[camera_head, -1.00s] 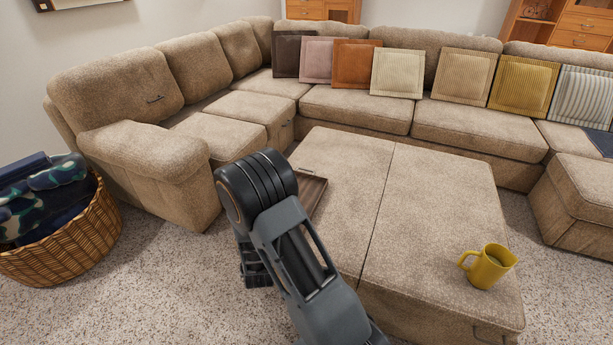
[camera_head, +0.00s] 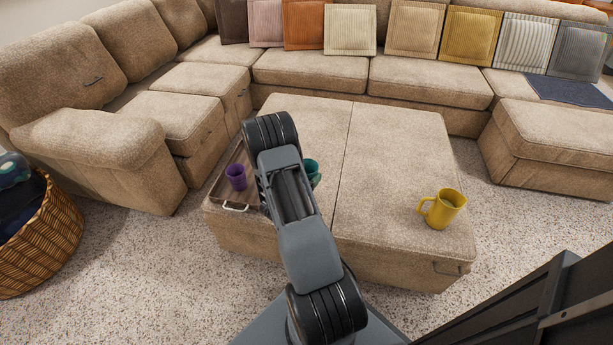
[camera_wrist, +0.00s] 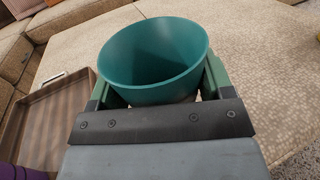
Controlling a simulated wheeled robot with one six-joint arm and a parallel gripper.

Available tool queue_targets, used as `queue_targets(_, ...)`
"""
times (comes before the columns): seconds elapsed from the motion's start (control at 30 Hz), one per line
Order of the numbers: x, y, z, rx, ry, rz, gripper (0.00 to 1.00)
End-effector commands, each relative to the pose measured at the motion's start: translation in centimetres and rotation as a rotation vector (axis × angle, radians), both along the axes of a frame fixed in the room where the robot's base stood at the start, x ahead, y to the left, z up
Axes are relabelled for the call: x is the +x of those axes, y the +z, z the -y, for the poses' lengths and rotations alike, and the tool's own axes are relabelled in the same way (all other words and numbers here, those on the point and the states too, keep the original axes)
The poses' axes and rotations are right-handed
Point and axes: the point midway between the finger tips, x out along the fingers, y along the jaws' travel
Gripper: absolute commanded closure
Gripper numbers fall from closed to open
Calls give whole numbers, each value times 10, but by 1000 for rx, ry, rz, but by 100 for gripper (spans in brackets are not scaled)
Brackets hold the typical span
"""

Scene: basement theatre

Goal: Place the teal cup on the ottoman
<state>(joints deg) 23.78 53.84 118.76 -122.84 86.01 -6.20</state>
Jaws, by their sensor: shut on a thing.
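The teal cup (camera_wrist: 152,58) fills the top middle of the wrist view, its open mouth toward the camera. My gripper (camera_wrist: 155,95) is shut on it, with a green finger on each side of the cup. In the head view only a small part of the teal cup (camera_head: 311,169) shows to the right of my arm, and the gripper itself is hidden there. The beige ottoman (camera_head: 390,160) lies below and around the cup in the head view. Whether the cup touches the ottoman cannot be told.
A brown tray (camera_head: 222,190) with a purple cup (camera_head: 236,177) sits at the ottoman's left. A yellow mug (camera_head: 441,208) stands near its right front corner. A wicker basket (camera_head: 40,240) is at far left. The ottoman's middle right is clear.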

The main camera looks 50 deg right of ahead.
Motion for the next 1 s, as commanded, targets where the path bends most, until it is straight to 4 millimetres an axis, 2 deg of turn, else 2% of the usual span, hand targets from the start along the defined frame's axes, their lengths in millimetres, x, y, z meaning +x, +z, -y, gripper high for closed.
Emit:
queue_targets(0.1,16,-21,21,0,-2,0,49)
queue_targets(0.33,33,-51,42,0,1,0,49)
queue_targets(0.67,41,-64,50,0,2,-1,49)
queue_targets(0.9,44,-95,54,1,2,-2,49)
queue_targets(1.0,44,-101,54,0,2,0,49)
